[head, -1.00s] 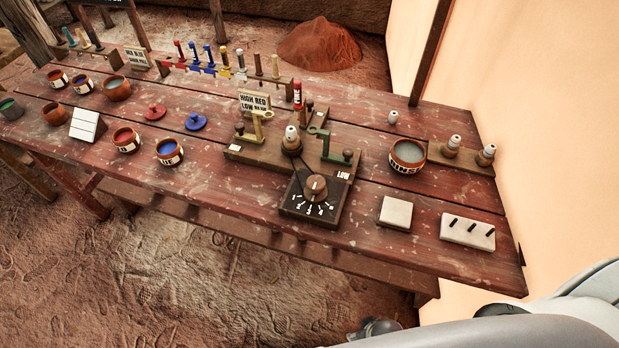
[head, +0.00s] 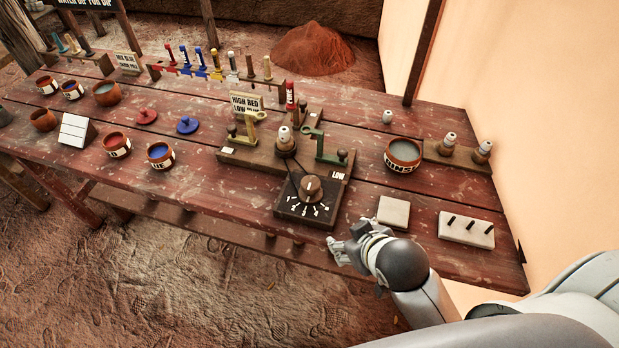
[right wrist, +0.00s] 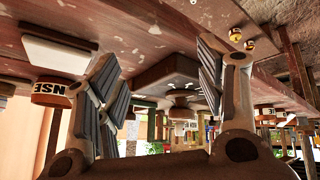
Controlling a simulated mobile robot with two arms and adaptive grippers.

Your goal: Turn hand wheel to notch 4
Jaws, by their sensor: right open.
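The hand wheel (head: 311,188) is a round brown knob on a dark dial box (head: 292,209) with white numbers, near the front edge of the table. I cannot tell for sure which notch it points to. My right gripper (head: 337,246) is open and empty, in front of and below the dial box, apart from the wheel. In the right wrist view the scene looks upside down; the open fingers of the right gripper (right wrist: 158,58) spread on both sides of the dial box (right wrist: 163,72), with the wheel (right wrist: 181,104) beyond them. My left gripper is not in view.
Behind the dial stands a wooden rack with a yellow lever (head: 245,130) and a green lever (head: 325,148). A white block (head: 394,212), a pegged block (head: 466,229) and a rinse bowl (head: 403,155) stand to the right. Paint pots fill the left side.

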